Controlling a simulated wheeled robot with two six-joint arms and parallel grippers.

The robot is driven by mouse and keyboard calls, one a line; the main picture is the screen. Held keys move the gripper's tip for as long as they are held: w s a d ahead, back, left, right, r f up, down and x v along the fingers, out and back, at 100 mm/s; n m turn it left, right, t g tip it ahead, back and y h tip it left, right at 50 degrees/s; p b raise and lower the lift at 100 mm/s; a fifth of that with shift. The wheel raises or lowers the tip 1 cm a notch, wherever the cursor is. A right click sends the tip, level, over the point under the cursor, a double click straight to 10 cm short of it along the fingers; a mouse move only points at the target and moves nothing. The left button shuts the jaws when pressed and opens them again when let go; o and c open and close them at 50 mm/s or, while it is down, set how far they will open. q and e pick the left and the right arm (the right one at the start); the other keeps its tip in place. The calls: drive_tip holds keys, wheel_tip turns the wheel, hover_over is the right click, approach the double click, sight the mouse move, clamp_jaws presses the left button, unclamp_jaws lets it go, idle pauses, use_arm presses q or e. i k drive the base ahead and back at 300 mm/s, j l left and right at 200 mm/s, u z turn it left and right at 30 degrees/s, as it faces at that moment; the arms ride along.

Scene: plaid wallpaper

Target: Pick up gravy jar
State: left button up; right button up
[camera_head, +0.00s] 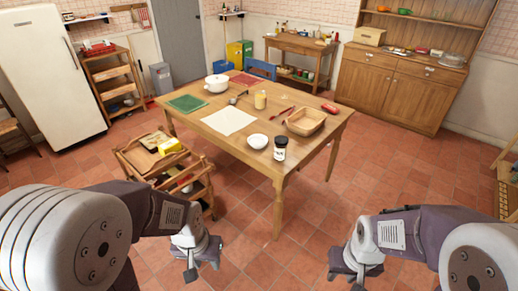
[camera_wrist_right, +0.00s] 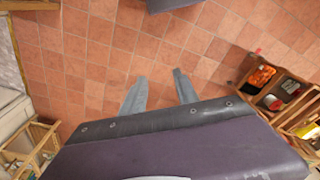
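A jar with a black lid and a white label (camera_head: 280,148), which looks like the gravy jar, stands upright at the near edge of the wooden table (camera_head: 195,122). My right gripper (camera_head: 345,281) is also low in front of the table, to the right. In the right wrist view its two fingers (camera_wrist_right: 158,88) are apart with only floor tiles between them.
A white bowl (camera_head: 257,141) sits just left of the dark-lidded jar, and a wooden tray (camera_head: 305,121) lies behind it. A wooden cart (camera_head: 170,165) stands at the table's left front. Tiled floor is free at the front and right.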

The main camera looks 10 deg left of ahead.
sight(281, 142)
drive_tip(key=i+j+z, duration=0.35)
drive_tip(key=j, duration=0.25)
drive_tip(key=i+j+z, duration=0.3)
drive_tip(key=j, duration=0.35)
drive_tip(key=i+j+z, duration=0.2)
drive_tip(key=j, duration=0.15)
drive_tip(key=j+z, duration=0.15)
drive_tip(key=j, duration=0.25)
drive_tip(key=i+j+z, duration=0.15)
drive_tip(key=j, duration=0.25)
